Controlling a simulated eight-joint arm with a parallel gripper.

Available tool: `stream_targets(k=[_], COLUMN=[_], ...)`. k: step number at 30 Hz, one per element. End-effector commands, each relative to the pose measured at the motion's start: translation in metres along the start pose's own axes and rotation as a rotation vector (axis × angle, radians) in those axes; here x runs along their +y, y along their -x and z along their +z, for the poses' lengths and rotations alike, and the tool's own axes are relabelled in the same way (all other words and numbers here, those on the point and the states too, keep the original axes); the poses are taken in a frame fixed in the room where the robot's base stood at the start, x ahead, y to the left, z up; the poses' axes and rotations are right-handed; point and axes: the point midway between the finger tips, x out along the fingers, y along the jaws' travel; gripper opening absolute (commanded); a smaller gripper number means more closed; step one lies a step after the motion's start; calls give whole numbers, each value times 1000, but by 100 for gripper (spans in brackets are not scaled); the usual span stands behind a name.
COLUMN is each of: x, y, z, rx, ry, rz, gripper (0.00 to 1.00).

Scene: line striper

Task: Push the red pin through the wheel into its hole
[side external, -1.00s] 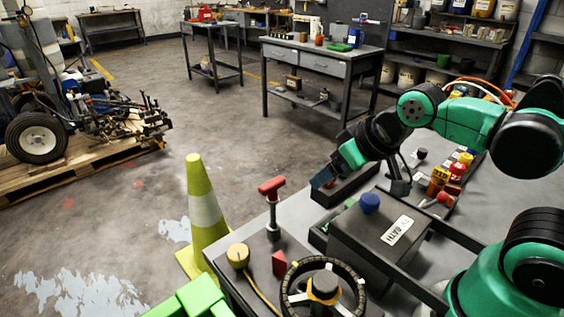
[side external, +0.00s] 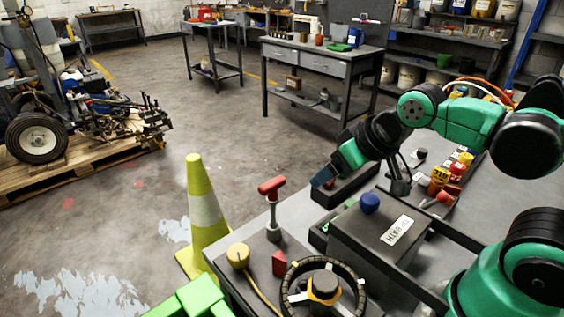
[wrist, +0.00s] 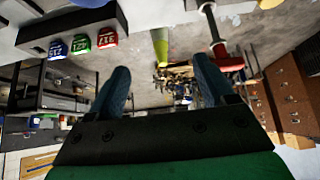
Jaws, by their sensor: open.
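A red T-shaped handle on a grey shaft, which looks like the red pin (side external: 272,187), stands upright on the grey bench. In the wrist view the red pin (wrist: 230,58) shows upside down, beyond and right of the right finger. A black ringed wheel with pale spokes (side external: 352,271) lies at the bench's front, with an orange and black hub (side external: 323,286). My gripper (side external: 323,178) is tilted down, to the right of and beyond the pin. In the wrist view my gripper (wrist: 162,68) has its two blue fingers apart and nothing between them. I cannot see the pin's hole.
A grey box with a blue knob (side external: 370,203) stands right of the pin. A yellow knob (side external: 238,256) and a small red block (side external: 279,264) sit near the wheel. A yellow-green cone (side external: 205,215) stands left of the bench. A wheeled machine (side external: 85,125) sits on a pallet.

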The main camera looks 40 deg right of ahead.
Motion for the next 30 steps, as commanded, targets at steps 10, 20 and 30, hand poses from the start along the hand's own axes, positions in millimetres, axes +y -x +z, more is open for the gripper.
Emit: stream_targets(k=[10, 20, 30], x=[0, -10, -58], y=[0, 9, 29], z=[0, -21, -87], rx=[0, -90, -407], ry=[0, 230, 1177], rz=[0, -30, -313], gripper=[75, 53, 53])
